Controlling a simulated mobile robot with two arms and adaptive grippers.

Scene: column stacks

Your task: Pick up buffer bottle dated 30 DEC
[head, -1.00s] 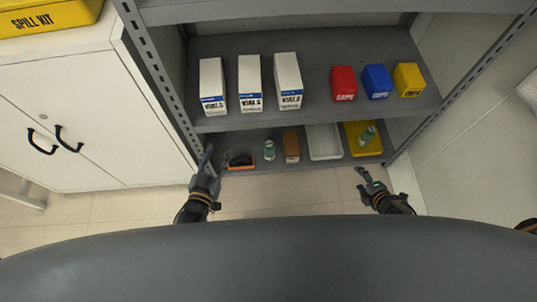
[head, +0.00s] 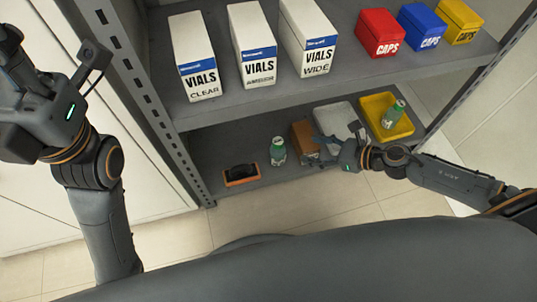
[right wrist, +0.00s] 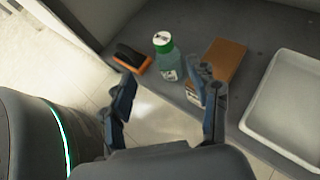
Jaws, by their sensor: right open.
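A clear bottle with a green cap (head: 278,152) stands upright on the lower shelf. It also shows in the right wrist view (right wrist: 165,62), just beyond my open fingers. A second, similar bottle (head: 393,115) is in the yellow tray (head: 373,103) at the right of that shelf. Dates on both labels are too small to read. My right gripper (head: 336,143) is open and empty at the shelf's front edge, right of the first bottle; it shows in its wrist view too (right wrist: 165,92). My left gripper (head: 92,62) is raised at the upper left, its jaws unclear.
Beside the first bottle are an orange-and-black brush-like item (head: 241,174) and a brown box (head: 304,137). A white tray (head: 336,118) lies right of the box. White vials boxes (head: 256,48) and caps boxes (head: 381,34) stand on the shelf above. Metal posts (head: 130,85) flank the rack.

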